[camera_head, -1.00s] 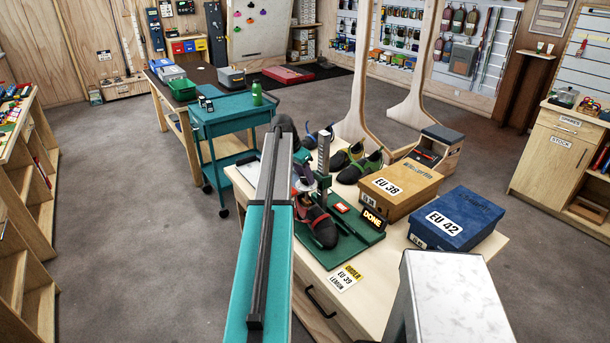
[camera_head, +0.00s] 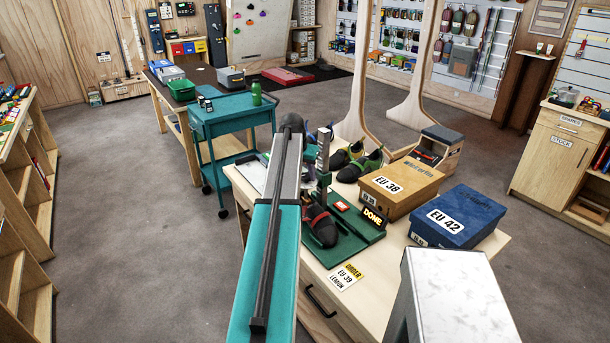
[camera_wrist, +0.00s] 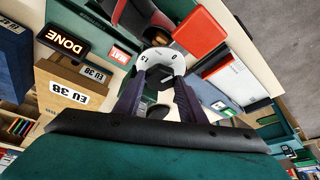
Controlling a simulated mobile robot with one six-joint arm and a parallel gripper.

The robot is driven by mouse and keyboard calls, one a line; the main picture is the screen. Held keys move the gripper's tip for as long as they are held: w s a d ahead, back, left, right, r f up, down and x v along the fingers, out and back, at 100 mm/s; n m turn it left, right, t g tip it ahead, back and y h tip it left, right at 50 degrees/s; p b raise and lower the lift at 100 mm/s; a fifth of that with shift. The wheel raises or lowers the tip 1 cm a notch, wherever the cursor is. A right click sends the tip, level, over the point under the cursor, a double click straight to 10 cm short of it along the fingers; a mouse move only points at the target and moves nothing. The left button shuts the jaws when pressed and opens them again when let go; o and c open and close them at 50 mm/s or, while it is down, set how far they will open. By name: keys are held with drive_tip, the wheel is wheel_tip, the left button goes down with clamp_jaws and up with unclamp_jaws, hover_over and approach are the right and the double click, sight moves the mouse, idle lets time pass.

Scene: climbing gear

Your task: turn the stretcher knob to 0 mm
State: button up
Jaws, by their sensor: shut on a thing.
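A lit DONE sign (camera_head: 372,216) sits on the base's right side. The EU 38 box (camera_head: 415,178) and blue EU 42 box (camera_head: 480,212) stand to the right. Other shoes (camera_head: 358,165) lie behind. A teal trolley (camera_head: 235,118) stands beyond the bench.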

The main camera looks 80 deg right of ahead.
drive_tip(key=shift+s+a+f+n+t+b, duration=0.1)
drive_tip(key=shift+n+t+b, duration=0.4)
drive_tip(key=shift+n, duration=1)
drive_tip(key=o, duration=1.1)
drive_tip(key=shift+c, duration=0.2)
drive_tip(key=b+v, duration=0.3)
drive_tip(key=v, duration=1)
drive_tip(key=shift+s+a+r, duration=0.15)
drive_tip(key=shift+a+r, duration=0.05)
drive_tip(key=shift+r, duration=0.2)
